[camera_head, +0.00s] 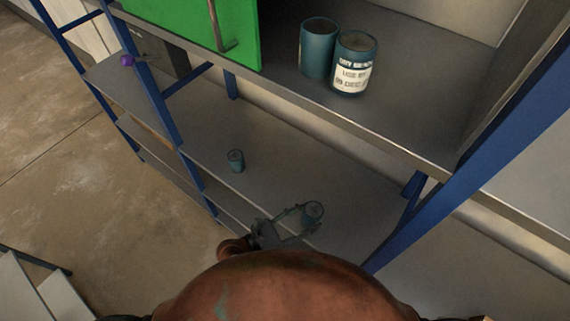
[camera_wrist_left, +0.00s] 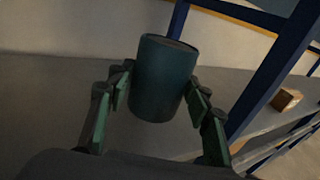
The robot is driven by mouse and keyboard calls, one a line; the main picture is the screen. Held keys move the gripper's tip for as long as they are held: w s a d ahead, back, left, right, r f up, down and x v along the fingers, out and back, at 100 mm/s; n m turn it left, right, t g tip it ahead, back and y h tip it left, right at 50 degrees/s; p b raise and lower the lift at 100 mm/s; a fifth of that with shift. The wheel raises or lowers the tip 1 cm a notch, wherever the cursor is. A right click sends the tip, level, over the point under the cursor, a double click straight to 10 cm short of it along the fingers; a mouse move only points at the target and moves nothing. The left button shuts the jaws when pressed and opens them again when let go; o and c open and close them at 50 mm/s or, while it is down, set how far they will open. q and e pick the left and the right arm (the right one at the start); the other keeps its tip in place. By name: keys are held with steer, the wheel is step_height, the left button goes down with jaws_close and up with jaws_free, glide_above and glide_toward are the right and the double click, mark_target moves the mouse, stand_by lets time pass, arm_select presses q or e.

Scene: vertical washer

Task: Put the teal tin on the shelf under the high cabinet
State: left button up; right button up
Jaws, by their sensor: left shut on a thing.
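My left gripper (camera_head: 298,216) is shut on a teal tin (camera_head: 313,209), low over the lower shelf (camera_head: 290,165). In the left wrist view the tin (camera_wrist_left: 163,78) stands nearly upright between both fingers of the gripper (camera_wrist_left: 158,92). I cannot tell whether its base touches the shelf. Another teal tin (camera_head: 236,161) stands on the same shelf, to the left. The high cabinet (camera_head: 425,105) is above, with its green door (camera_head: 195,25) at the left. My right gripper is not in view.
Two larger blue-teal cans (camera_head: 317,48) stand in the cabinet, the front one with a white label. Blue posts (camera_head: 500,140) frame the shelving. A purple knob (camera_head: 127,60) is at upper left. A small brown block (camera_wrist_left: 286,100) shows in the left wrist view.

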arm_select(q)
steer(key=shift+w+a+r+n+t, duration=0.35)
steer(key=shift+a+t, duration=0.1)
steer(key=shift+t, duration=0.1)
steer(key=shift+w+a+r+n+t, duration=0.25)
steer(key=shift+w+a+n+t, duration=0.1)
steer(key=shift+a+t, duration=0.15)
steer(key=shift+t+y, duration=0.3)
steer(key=shift+t, duration=0.05)
steer(key=w+a+f, duration=0.1)
steer(key=w+f, duration=0.2)
steer(key=w, duration=0.1)
steer(key=w+a+f, duration=0.1)
steer(key=w+f, duration=0.1)
steer(key=w, duration=0.2)
steer(key=w+a+f+b, duration=0.1)
steer(key=w+a+f, duration=0.1)
steer(key=w+f, duration=0.1)
steer(key=shift+w+f, duration=0.3)
steer(key=shift+w, duration=0.35)
steer(key=shift+w+a+f, duration=0.15)
steer(key=shift+w+f, duration=0.25)
steer(key=shift+f, duration=0.05)
step_height(320, 180, down, 3)
steer(key=shift+w+f, duration=0.15)
steer(key=shift+f, duration=0.05)
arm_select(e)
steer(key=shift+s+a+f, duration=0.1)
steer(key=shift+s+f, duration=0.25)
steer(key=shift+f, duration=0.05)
